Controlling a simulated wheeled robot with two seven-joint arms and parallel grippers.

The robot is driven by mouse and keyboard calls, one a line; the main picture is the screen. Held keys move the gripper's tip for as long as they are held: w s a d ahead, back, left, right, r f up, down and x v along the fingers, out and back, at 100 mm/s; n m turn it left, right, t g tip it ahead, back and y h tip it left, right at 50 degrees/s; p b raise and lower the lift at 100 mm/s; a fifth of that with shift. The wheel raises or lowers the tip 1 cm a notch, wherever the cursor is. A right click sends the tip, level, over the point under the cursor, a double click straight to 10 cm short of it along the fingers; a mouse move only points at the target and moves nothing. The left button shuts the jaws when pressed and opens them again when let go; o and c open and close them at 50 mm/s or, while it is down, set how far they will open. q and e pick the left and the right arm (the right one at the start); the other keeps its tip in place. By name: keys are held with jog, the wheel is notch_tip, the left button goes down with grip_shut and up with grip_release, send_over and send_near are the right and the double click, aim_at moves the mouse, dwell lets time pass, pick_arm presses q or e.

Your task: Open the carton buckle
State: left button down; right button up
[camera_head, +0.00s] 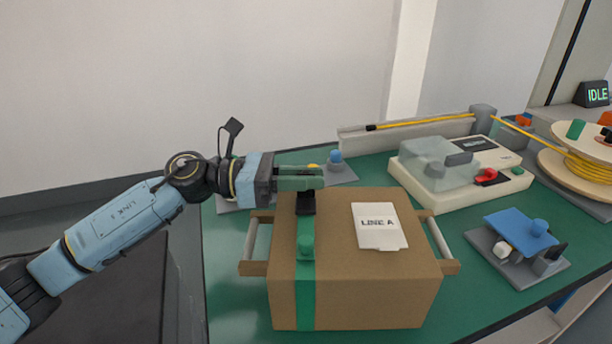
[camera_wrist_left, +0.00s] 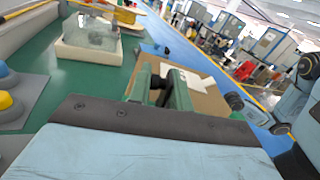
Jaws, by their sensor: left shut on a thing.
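A brown carton (camera_head: 357,284) stands on the green table, with a green strap (camera_head: 305,302) running over its top and down its front. A dark buckle piece (camera_head: 306,204) sits at the strap on the carton's top.
A white label (camera_head: 379,227) reading LINE A lies on the carton, which has side handles (camera_head: 439,240). A machine with a clear cover (camera_head: 437,162), a blue-topped fixture (camera_head: 519,233) and a yellow cable spool (camera_head: 582,165) stand to the right. Button fixtures (camera_head: 336,171) lie behind.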

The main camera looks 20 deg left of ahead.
pick_arm(q)
jog(key=shift+f, duration=0.1)
jog(key=c, duration=1.4)
grip_release()
jog(key=shift+a, duration=0.1)
jog(key=v, duration=1.3)
jog(key=shift+a, duration=0.15)
pick_arm(e)
jog(key=shift+d+f, duration=0.15)
jog(key=shift+f, duration=0.45)
jog(key=shift+w, duration=0.1)
